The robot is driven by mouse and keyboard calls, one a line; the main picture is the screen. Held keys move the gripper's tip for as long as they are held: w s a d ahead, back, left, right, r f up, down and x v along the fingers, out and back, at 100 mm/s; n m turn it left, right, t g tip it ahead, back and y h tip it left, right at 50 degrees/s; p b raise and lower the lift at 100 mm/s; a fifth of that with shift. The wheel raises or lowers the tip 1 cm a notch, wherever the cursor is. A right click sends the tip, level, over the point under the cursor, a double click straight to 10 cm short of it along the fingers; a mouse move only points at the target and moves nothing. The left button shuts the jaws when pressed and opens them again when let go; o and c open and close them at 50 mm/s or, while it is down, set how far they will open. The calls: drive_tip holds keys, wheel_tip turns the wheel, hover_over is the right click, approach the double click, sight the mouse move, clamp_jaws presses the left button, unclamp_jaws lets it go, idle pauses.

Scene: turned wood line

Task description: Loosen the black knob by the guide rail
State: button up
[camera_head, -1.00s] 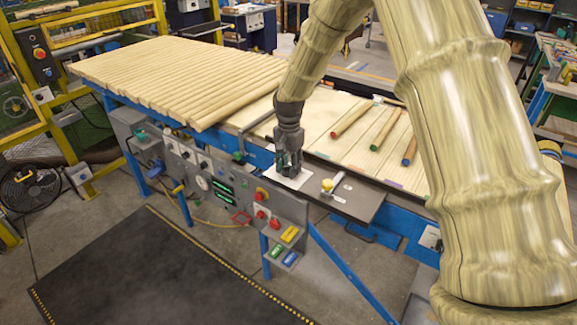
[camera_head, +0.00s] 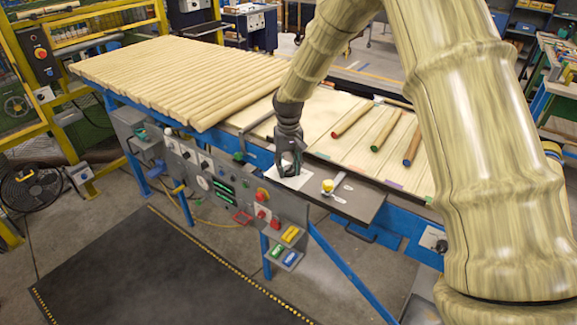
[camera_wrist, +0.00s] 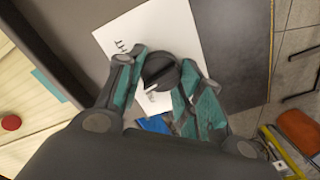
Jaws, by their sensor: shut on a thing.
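The black knob (camera_wrist: 158,70) is round and dark, with a flat bar across its top, and stands over a white printed sheet in the wrist view. My gripper (camera_wrist: 162,85) has its two teal-padded fingers shut on the knob, one on each side. In the head view my gripper (camera_head: 289,168) points down at the white sheet (camera_head: 297,181) on the table's near edge and hides the knob there. A dark guide rail (camera_head: 352,176) runs along the table edge to the right of my gripper.
A yellow-topped knob (camera_head: 327,186) stands on the grey plate (camera_head: 358,203) to the right. A control panel (camera_head: 225,186) with buttons hangs below the table edge. Pale wooden rods (camera_head: 180,80) cover the table at left; several colour-tipped rods lie behind my gripper.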

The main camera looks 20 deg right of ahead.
drive_tip(key=n, duration=0.6)
drive_tip(key=shift+a+n, duration=0.1)
drive_tip(key=shift+n, duration=0.2)
idle(0.5)
drive_tip(key=o, duration=1)
drive_tip(key=shift+o, duration=0.2)
drive_tip(key=shift+r, duration=0.1)
wheel_tip(320, 180, up, 12)
